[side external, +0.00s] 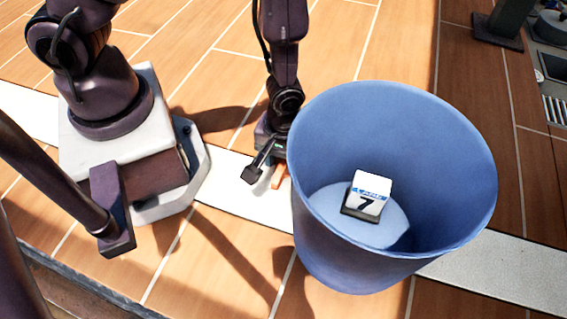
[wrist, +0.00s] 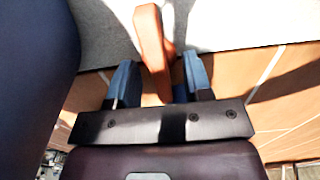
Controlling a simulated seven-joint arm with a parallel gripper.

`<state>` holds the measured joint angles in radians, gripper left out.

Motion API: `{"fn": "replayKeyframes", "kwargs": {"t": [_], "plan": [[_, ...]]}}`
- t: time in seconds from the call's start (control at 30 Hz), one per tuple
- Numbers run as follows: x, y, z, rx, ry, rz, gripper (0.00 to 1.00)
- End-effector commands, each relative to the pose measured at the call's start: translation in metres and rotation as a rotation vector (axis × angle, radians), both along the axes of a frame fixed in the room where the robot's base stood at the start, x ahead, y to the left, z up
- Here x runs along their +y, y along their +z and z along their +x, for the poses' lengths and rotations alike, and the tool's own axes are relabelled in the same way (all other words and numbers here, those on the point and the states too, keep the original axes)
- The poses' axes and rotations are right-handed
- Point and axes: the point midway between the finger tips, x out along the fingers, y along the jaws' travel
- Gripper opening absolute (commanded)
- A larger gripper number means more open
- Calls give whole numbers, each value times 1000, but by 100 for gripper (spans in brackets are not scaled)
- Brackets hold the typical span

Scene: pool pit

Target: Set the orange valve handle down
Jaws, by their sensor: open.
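The orange valve handle (side external: 277,177) shows in the side view as a small strip beside the blue bin, low over the white floor strip. In the wrist view the handle (wrist: 152,40) is a longer orange bar running between my fingers and out past their tips. My gripper (side external: 267,172) points down close to the bin's left side. In the wrist view my gripper (wrist: 160,80) is open, with one blue finger on each side of the handle. The handle's near end is hidden by the gripper body. I cannot tell whether it fully rests on the floor.
A tall blue bin (side external: 440,215) stands right against my gripper's right side; its wall (wrist: 35,70) fills the left of the wrist view. The white strip (side external: 500,270) crosses wood-coloured floor, clear to the front left.

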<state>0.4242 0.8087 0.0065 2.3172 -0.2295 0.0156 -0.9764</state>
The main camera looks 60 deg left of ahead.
Motion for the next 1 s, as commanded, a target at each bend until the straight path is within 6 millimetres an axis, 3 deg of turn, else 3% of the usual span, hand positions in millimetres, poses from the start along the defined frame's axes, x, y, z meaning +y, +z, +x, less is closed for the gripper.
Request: {"fn": "replayKeyframes", "kwargs": {"t": [0.8,0.97,1.0], "plan": [[0,-5,0,0,0,0,46],[0,-5,0,0,0,0,12],[0,-5,0,0,0,0,12]]}}
